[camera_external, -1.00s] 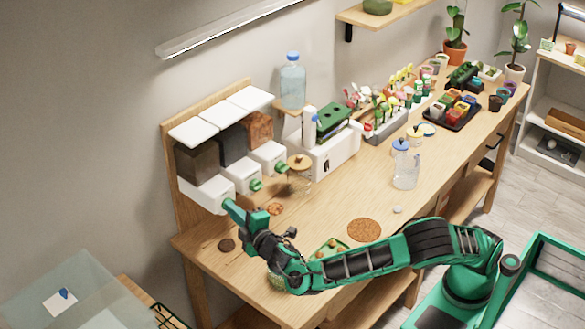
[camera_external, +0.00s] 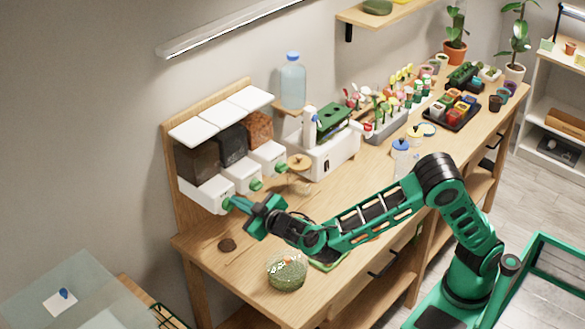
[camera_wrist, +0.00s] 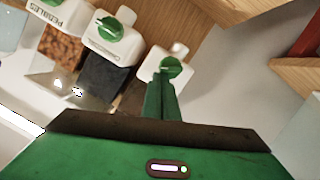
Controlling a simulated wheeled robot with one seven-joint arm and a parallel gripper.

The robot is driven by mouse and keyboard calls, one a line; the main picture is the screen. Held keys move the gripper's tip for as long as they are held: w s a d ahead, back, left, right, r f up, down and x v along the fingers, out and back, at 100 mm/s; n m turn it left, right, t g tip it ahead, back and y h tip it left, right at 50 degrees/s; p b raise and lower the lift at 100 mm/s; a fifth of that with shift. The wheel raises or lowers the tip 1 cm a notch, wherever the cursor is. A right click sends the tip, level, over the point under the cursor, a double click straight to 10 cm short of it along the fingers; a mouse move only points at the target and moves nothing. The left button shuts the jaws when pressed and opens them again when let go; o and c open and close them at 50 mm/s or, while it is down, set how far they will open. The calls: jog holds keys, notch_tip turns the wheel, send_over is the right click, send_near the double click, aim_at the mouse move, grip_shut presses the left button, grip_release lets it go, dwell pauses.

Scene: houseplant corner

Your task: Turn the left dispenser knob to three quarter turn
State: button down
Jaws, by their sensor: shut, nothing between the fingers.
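Three white dispensers stand in a row on a wooden rack. The left dispenser (camera_external: 207,193) has a dark bin and a green knob. My gripper (camera_external: 235,203) is at this dispenser's front, its fingers shut and empty. In the wrist view the left dispenser (camera_wrist: 160,60) is the rightmost one. Its green knob (camera_wrist: 173,66) is just beyond my closed fingertips (camera_wrist: 161,76), which overlap its lower left part; I cannot tell whether they touch. The fingers partly hide the knob, and its exact angle is unclear.
The middle dispenser (camera_external: 241,174) and right dispenser (camera_external: 268,157) stand close beside it. A glass bowl (camera_external: 287,273) with green contents is near the front edge below my wrist. A dark round disc (camera_external: 227,245) lies on the table (camera_external: 208,262).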

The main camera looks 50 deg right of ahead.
jog(key=shift+d+m+y, duration=0.4)
jog(key=shift+d+m, duration=0.1)
jog(key=shift+m, duration=0.6)
notch_tip(320, 180, down, 6)
jog(key=m+t+y, duration=0.1)
jog(key=m+y, duration=0.4)
jog(key=m, duration=1)
jog(key=shift+a+t, duration=0.25)
jog(key=shift+t, duration=0.05)
jog(key=shift+a, duration=0.1)
jog(key=shift+f, duration=0.1)
dwell(1.0)
